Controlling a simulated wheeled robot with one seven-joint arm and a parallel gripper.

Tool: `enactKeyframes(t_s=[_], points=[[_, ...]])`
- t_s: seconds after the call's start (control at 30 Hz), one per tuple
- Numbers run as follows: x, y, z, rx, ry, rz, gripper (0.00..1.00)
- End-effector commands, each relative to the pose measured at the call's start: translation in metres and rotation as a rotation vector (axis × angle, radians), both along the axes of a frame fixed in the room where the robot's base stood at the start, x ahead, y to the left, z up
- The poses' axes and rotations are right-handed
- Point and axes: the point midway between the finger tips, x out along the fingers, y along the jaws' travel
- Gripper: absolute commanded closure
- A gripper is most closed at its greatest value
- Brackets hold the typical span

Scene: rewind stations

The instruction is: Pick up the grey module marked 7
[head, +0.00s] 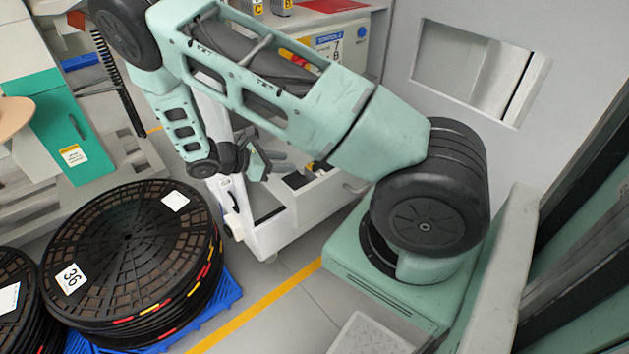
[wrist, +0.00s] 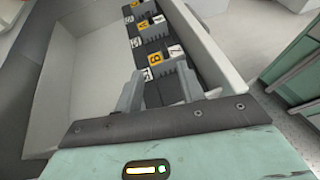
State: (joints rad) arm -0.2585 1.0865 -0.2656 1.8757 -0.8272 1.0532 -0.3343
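In the wrist view, a dark grey module (wrist: 165,66) bears a yellow label B and a white label that looks like 7. It sits in a row of similar modules inside a pale bin (wrist: 82,65), against its right side. My gripper (wrist: 160,84) points down at this row, its two fingers apart near the module's near end. I cannot tell whether they touch it. In the head view my gripper (head: 256,165) is small and partly hidden, over the white cart (head: 300,222); the module cannot be made out there.
Other modules (wrist: 146,26) with yellow and white labels continue the row. In the head view, black reels (head: 135,250), one marked 36, are stacked on a blue pallet (head: 225,293) at left. Floor with a yellow line (head: 270,312) is clear.

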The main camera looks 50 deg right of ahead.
Motion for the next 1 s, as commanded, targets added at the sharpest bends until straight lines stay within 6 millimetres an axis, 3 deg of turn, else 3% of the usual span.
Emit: enactKeyframes(t_s=[0.13, 0.43, 0.7, 1.0], points=[[-0.011, -0.022, -0.012, 0.000, 0.002, -0.003, 0.61], [-0.021, -0.040, -0.022, 0.000, 0.002, -0.001, 0.61], [-0.039, -0.069, -0.039, 0.000, 0.000, -0.003, 0.61], [-0.041, -0.074, -0.042, 0.001, 0.000, 0.000, 0.61]])
